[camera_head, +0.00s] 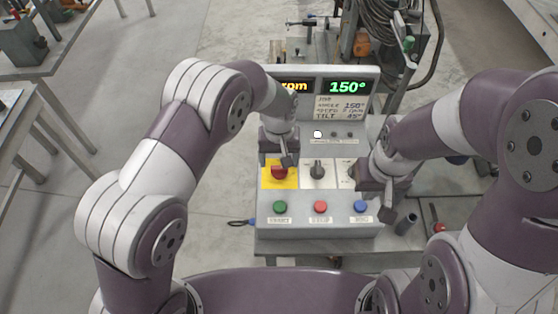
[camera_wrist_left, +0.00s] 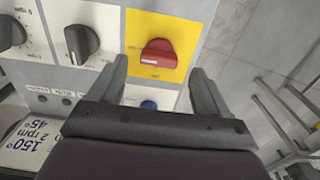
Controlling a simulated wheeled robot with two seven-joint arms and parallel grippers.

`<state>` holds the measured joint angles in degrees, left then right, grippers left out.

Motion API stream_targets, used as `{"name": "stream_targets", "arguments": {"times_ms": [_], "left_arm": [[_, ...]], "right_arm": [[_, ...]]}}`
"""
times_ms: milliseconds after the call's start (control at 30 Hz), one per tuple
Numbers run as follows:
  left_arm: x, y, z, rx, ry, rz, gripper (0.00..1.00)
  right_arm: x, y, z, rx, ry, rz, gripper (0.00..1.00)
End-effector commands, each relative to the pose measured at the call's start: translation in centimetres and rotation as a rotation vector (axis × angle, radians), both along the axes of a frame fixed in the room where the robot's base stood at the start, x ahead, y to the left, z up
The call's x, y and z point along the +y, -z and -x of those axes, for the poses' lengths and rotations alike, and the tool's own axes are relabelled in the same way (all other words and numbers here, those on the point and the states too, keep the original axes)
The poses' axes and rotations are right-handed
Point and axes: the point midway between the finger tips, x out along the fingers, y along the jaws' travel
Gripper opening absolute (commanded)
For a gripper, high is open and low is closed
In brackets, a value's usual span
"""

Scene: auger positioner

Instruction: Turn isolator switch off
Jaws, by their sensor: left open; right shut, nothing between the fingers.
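The isolator switch is a red rotary knob (camera_head: 279,173) on a yellow plate (camera_head: 269,182) at the left of the control panel. In the left wrist view the red knob (camera_wrist_left: 158,53) lies ahead of and between the fingertips, its handle running roughly across the picture. My left gripper (camera_head: 287,161) is open, above the knob, and partly covers it in the head view. In the left wrist view its fingers (camera_wrist_left: 162,75) are spread wide and appear apart from the knob. My right gripper (camera_head: 385,218) is shut and empty at the panel's right edge.
A black knob (camera_head: 317,171) sits right of the yellow plate. Green (camera_head: 280,207), red (camera_head: 320,207) and blue (camera_head: 361,206) buttons line the front. An upright display (camera_head: 347,87) reads 150°.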

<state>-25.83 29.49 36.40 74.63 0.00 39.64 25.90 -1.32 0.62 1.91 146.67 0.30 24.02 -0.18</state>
Motion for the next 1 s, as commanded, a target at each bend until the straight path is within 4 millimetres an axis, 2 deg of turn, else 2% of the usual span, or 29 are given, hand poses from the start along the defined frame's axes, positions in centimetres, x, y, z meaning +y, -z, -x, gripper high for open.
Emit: {"name": "stream_targets", "arguments": {"times_ms": [100, 200, 500, 667, 700, 1000], "left_arm": [[0.0, 1.8, 0.0, 0.001, 0.0, 0.0, 0.77], [0.0, 2.8, 0.0, -0.002, 0.001, 0.001, 0.77], [0.0, 3.3, 0.0, -0.003, 0.001, 0.001, 0.77], [0.0, 3.3, 0.0, -0.002, 0.001, 0.001, 0.25], [0.0, 3.3, 0.0, -0.002, 0.001, 0.001, 0.21], [0.0, 3.3, -0.1, -0.002, -0.028, 0.001, 0.21]], "right_arm": [[0.0, -0.6, 0.0, 0.0, 0.0, 0.0, 0.0], [0.0, -0.7, 0.0, 0.0, 0.0, 0.0, 0.0], [0.0, -0.7, 0.0, 0.0, 0.0, 0.0, 0.0], [0.0, -0.7, 0.0, 0.0, 0.0, 0.0, 0.0], [0.0, -0.7, 0.0, 0.0, 0.0, 0.0, 0.0], [0.0, -0.6, 0.0, 0.0, 0.0, 0.0, 0.0]]}}
